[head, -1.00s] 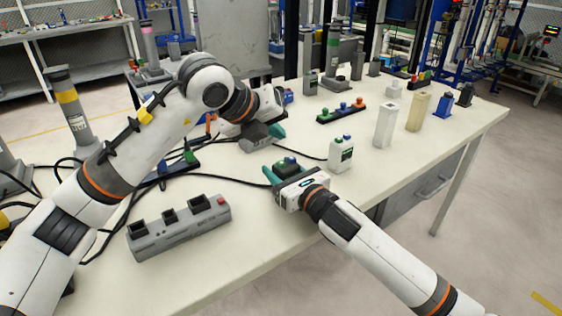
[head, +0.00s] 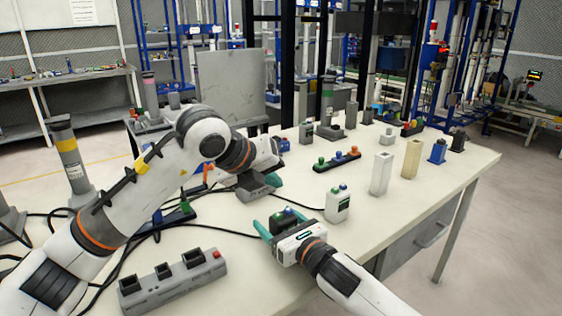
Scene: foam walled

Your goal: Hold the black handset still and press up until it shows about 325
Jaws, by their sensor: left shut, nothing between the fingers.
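The black handset (head: 284,220) is small and dark in the head view, with a bit of green on it. It sits between the teal fingers of my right gripper (head: 281,222), which appears shut on it just above the table front. Its display reading is too small to make out. My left gripper (head: 274,181) is shut and empty, behind and slightly left of the handset in the picture, apart from it. The grey body of my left gripper hides part of the table behind it.
A strip with coloured knobs (head: 337,160) and a white post (head: 381,174) stand farther back.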

